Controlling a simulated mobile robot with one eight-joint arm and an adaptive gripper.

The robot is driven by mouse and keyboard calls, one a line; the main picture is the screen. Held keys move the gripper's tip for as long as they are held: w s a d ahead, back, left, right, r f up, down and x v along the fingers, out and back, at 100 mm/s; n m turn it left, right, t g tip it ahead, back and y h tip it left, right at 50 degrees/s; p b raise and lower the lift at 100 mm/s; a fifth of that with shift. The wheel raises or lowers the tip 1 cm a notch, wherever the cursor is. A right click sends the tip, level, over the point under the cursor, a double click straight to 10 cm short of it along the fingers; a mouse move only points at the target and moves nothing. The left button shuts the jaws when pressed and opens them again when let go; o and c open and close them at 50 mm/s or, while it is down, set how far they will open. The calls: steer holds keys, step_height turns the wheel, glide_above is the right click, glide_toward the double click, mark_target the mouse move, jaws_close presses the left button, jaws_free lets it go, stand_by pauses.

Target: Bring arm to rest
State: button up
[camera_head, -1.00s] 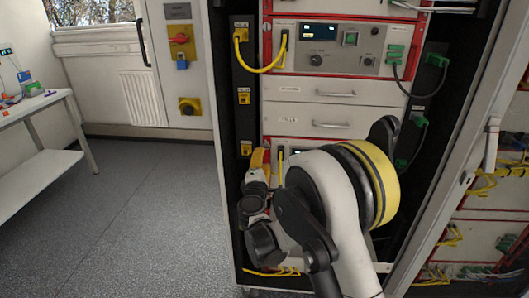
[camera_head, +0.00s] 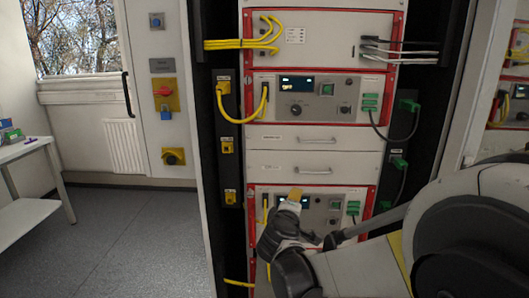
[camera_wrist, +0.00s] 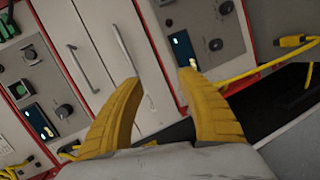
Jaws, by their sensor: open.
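My gripper (camera_wrist: 162,85) shows in the wrist view with its two yellow ribbed fingers spread apart and nothing between them. In the head view one yellow fingertip of my gripper (camera_head: 295,194) shows in front of the lower cycler unit (camera_head: 340,204), low in the rack. My arm reaches in from the lower right, bent, and hides part of that lower unit. I cannot tell in the head view whether the fingers touch the panel.
The upper cycler unit (camera_head: 345,88) and two drawers (camera_head: 315,168) fill the rack's middle. Yellow cables (camera_head: 240,119) and green connectors (camera_head: 397,162) stick out at its sides. A white side table (camera_head: 20,152) stands at left, with open floor (camera_head: 120,240) between.

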steer(key=s+d+r+m+g, duration=0.1)
steer(key=s+d+m+g, duration=0.1)
steer(key=s+d+m, duration=0.35)
steer(key=s+d+m+g, duration=0.25)
steer(key=s+d, duration=0.35)
steer(key=s, duration=0.4)
steer(key=s+f+m+g+y, duration=0.1)
steer(key=s+f+m, duration=0.1)
steer(key=s, duration=0.7)
steer(key=s+f+m+g+y, duration=0.2)
steer(key=s+m, duration=0.1)
steer(key=s, duration=0.6)
steer(key=shift+s+a+f+y, duration=0.25)
steer(key=shift+a+y, duration=0.05)
